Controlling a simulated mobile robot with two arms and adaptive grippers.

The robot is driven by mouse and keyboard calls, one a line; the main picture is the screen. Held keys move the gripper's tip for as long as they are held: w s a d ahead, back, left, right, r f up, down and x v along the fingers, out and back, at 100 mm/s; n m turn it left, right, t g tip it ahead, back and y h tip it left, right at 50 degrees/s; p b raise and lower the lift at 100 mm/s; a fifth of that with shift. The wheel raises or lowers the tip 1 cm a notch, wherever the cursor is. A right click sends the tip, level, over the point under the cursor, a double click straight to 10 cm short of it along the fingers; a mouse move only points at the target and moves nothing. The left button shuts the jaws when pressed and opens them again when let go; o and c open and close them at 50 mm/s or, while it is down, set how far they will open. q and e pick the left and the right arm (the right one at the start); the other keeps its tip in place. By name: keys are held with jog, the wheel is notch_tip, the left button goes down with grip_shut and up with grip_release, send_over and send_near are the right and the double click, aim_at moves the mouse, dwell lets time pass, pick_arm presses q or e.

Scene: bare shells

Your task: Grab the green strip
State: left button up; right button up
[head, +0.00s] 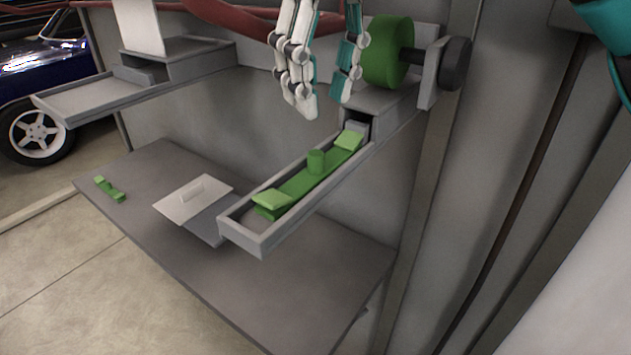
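A long green strip (296,186) lies along a narrow grey tray (240,234). It has a short upright peg in its middle and a lighter, tilted block at each end. My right gripper (325,104) comes down from the top, above and behind the far end of the strip. Its white and teal fingers are apart with nothing visible between them, and they do not appear to touch the strip. My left gripper is not in view.
A green wheel (388,52) with a dark knob (456,63) stands beside the gripper at the tray's far end. An empty-looking tray (90,102) is at left.

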aim_at(316, 153)
jog(key=shift+w+a+f, duration=0.1)
jog(key=shift+w+f, duration=0.1)
jog(key=shift+f, duration=1.05)
jog(key=shift+s+f, duration=0.1)
jog(key=shift+f, duration=0.15)
jog(key=f, duration=0.3)
jog(key=shift+w+a+f+p, duration=0.1)
jog(key=shift+w+f+p, duration=0.2)
jog(key=shift+f+p, duration=0.05)
jog(key=shift+f, duration=0.45)
jog(key=c, duration=0.6)
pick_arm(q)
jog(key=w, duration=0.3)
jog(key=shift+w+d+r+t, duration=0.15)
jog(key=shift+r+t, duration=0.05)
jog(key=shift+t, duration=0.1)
